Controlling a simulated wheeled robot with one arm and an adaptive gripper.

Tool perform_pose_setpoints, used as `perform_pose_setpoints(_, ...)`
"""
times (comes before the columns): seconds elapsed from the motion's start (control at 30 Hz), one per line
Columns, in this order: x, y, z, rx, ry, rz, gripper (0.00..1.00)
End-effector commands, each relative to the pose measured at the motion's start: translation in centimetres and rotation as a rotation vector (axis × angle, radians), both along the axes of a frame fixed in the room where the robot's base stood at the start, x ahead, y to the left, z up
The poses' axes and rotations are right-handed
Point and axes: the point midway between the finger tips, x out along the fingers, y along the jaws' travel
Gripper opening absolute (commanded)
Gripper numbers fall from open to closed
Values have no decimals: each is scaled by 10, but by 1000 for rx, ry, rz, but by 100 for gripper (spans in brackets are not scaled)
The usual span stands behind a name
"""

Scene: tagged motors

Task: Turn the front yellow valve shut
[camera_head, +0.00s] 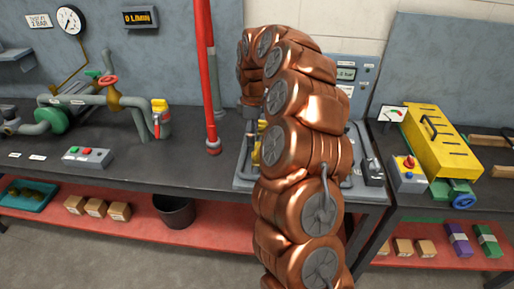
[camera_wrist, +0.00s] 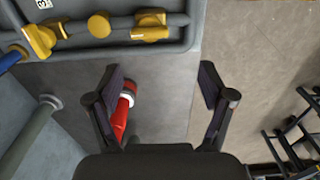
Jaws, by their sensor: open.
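In the wrist view, yellow fittings sit along a grey pipe on a grey tray (camera_wrist: 185,45): a yellow lever-like piece (camera_wrist: 38,42) at left, a round yellow piece (camera_wrist: 99,25) in the middle and a yellow block (camera_wrist: 150,33) at right. I cannot tell which is the front yellow valve. My gripper (camera_wrist: 162,82) is open and empty, its fingers apart and clear of the yellow pieces. In the head view my copper arm hides the gripper and most of the tray (camera_head: 243,184); only a bit of yellow (camera_head: 257,150) shows beside the arm.
A red upright pipe (camera_head: 205,80) stands left of my arm; its base (camera_wrist: 128,98) shows near the left finger in the wrist view. A yellow-and-red valve (camera_head: 160,118) sits on the left bench pipework. A yellow box (camera_head: 440,140) and control box (camera_head: 408,175) stand at right.

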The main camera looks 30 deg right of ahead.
Motion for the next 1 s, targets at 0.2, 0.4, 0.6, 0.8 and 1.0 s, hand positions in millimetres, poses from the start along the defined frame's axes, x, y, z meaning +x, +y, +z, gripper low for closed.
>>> perform_pose_setpoints(0.2, 3, -18, -9, -10, 5, 10, 81)
perform_pose_setpoints(0.4, 3, -18, -22, -10, 8, 10, 81)
perform_pose_setpoints(0.6, 2, -17, -49, -11, 12, 10, 81)
perform_pose_setpoints(0.8, 3, -18, -75, -11, 7, 9, 81)
perform_pose_setpoints(1.0, 3, -18, -85, -12, 4, 9, 81)
